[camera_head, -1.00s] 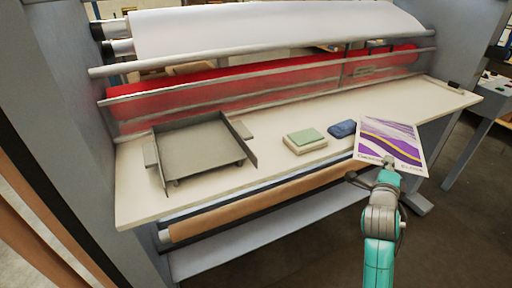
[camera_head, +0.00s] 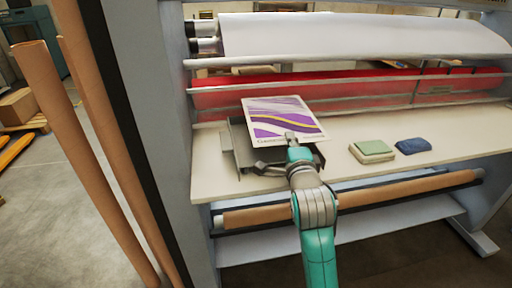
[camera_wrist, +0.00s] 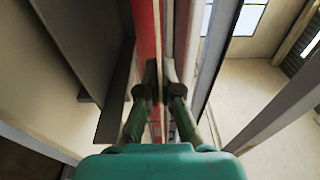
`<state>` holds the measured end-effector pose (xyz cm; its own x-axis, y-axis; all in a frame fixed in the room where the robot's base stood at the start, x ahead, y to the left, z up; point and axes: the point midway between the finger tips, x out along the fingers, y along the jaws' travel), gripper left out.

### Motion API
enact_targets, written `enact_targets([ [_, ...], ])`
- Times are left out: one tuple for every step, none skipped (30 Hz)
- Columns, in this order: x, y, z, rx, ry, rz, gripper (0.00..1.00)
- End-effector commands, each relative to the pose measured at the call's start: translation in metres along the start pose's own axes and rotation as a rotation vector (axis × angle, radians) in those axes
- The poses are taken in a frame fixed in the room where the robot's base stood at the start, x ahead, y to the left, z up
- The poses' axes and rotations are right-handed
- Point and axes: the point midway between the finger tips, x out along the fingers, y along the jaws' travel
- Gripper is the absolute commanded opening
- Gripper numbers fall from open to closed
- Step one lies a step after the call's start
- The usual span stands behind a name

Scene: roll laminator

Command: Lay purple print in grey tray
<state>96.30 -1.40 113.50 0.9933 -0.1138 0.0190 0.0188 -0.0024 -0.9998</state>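The purple print (camera_head: 279,119), a white card with purple waves and a yellow line, is held over the grey tray (camera_head: 242,148) in the head view. My gripper (camera_head: 291,138) is shut on the print's near edge. The print hides most of the tray; the tray's left wall and front part show. The print looks raised above the tray, but the gap cannot be judged. In the wrist view my gripper's fingers (camera_wrist: 158,92) are close together on the print, which is seen nearly edge-on.
A green-topped pad (camera_head: 371,150) and a blue pad (camera_head: 413,145) lie on the cream table (camera_head: 460,140) right of the tray. Rollers and a red roll (camera_head: 355,88) stand behind. A grey upright (camera_head: 150,110) and brown tubes (camera_head: 85,150) are at the left.

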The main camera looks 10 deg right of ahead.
Motion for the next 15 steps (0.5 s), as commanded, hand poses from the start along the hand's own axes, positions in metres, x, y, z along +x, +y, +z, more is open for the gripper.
enact_targets([
  [-0.001,-0.003,0.006,0.001,-0.013,-0.002,0.0],
  [-0.001,-0.003,0.009,0.001,-0.018,-0.001,0.0],
  [-0.001,-0.003,0.012,0.001,-0.024,-0.001,0.0],
  [-0.002,-0.001,0.013,0.001,-0.027,0.0,0.0],
  [-0.002,0.002,0.015,0.001,-0.028,0.001,0.0],
  [-0.002,0.007,0.015,0.0,-0.03,0.003,0.0],
  [-0.002,0.012,0.015,0.0,-0.03,0.004,0.0],
  [-0.002,0.018,0.015,0.0,-0.03,0.005,0.0],
  [-0.002,0.025,0.015,0.0,-0.03,0.006,0.0],
  [-0.002,0.03,0.015,0.0,-0.03,0.005,0.0],
  [-0.003,0.036,0.015,0.0,-0.03,0.005,0.0],
  [-0.003,0.042,0.015,0.0,-0.029,0.004,0.0],
  [-0.003,0.046,0.015,0.0,-0.029,0.004,0.0],
  [-0.003,0.05,0.015,0.0,-0.029,0.003,0.0],
  [-0.003,0.053,0.015,0.0,-0.029,0.003,0.0],
])
